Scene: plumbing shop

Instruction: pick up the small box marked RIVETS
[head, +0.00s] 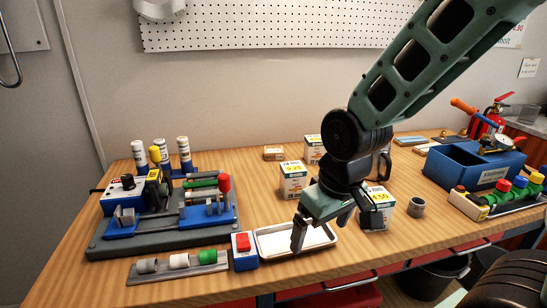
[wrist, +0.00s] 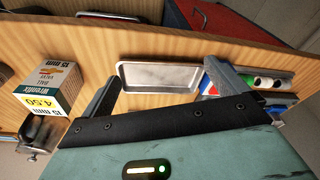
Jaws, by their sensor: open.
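No marking RIVETS can be read in either view. A small, low tan box (head: 273,153) lies at the back of the workbench in the head view; its print is too small to read, so I cannot tell if it is the rivets box. My gripper (head: 335,222) is open and empty above the shallow metal tray (head: 268,250), in front of and to the right of the tan box. In the wrist view my open gripper (wrist: 164,76) has its fingers spread, with the tray (wrist: 158,76) between and beyond them. The tan box does not show there.
Taller white valve boxes stand on the bench (head: 293,180) (head: 313,150) (head: 380,205); one shows large in the wrist view (wrist: 52,88). A blue-and-grey fixture (head: 165,228) fills the left. A blue open bin (head: 470,165) stands right. Wood around the tan box is clear.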

